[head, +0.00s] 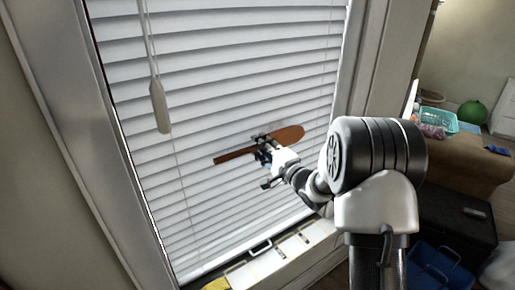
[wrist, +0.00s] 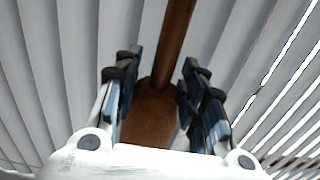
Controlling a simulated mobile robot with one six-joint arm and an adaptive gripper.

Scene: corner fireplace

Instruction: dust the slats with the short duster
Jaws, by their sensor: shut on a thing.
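The slats (head: 220,60) are the white horizontal blind over the window, and they look closed. They fill the background of the wrist view (wrist: 50,60). The short duster (head: 290,136) is brown, with a thin handle at its left and a broad rounded end at its right. It lies roughly level in front of the lower half of the blind. My gripper (head: 263,148) is shut on it around its middle. In the wrist view the duster (wrist: 172,45) runs between both fingers. I cannot tell whether it touches the slats.
A pull cord with a pale handle (head: 160,106) hangs at the blind's left. The window sill (head: 285,258) below holds pale items and something yellow. At the right are a black box (head: 455,222), a blue crate (head: 435,265), and a brown seat (head: 460,165) with a teal basket (head: 440,119).

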